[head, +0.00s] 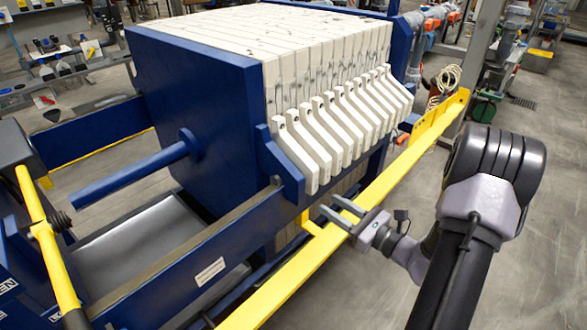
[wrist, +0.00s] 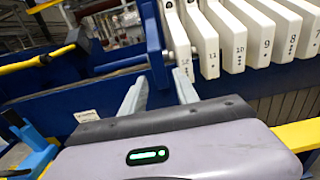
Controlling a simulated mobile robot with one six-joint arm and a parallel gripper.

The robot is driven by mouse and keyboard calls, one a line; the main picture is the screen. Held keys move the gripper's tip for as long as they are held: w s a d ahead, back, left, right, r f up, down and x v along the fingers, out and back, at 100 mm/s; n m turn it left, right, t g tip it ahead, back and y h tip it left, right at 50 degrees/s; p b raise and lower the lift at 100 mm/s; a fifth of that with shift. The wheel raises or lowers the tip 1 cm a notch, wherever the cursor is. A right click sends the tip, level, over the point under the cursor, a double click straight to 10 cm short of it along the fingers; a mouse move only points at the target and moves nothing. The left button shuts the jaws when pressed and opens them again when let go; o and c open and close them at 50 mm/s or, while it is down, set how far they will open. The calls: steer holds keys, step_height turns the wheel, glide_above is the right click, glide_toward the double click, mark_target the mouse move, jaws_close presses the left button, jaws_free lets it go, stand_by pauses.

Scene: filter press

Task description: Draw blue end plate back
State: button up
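The blue end plate (head: 205,110) stands upright in the head view, against the front of the stack of white filter plates (head: 300,50). A blue rod (head: 135,172) runs from its face toward the lower left. A blue bracket (head: 280,160) juts from the plate's right side, beside the white plate handles. My gripper (head: 340,212) is open and empty, over the yellow rail and to the right of the bracket. In the wrist view its two fingers (wrist: 160,92) point toward the blue bracket (wrist: 153,45) and the numbered white handles (wrist: 235,45), apart from both.
A yellow rail (head: 385,180) runs along the press's right side, beneath my gripper. A blue side beam (head: 200,265) with a white label lies in front. A yellow bar (head: 45,240) stands at the left.

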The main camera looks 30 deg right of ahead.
mark_target(287, 180)
steer(key=x, duration=0.5)
steer(key=b+x, duration=0.1)
steer(key=x, duration=0.5)
steer(key=b+x, duration=0.1)
steer(key=x, duration=0.4)
steer(key=shift+w+a, duration=0.1)
steer(key=shift+a, duration=0.3)
jaws_close()
stand_by(0.4)
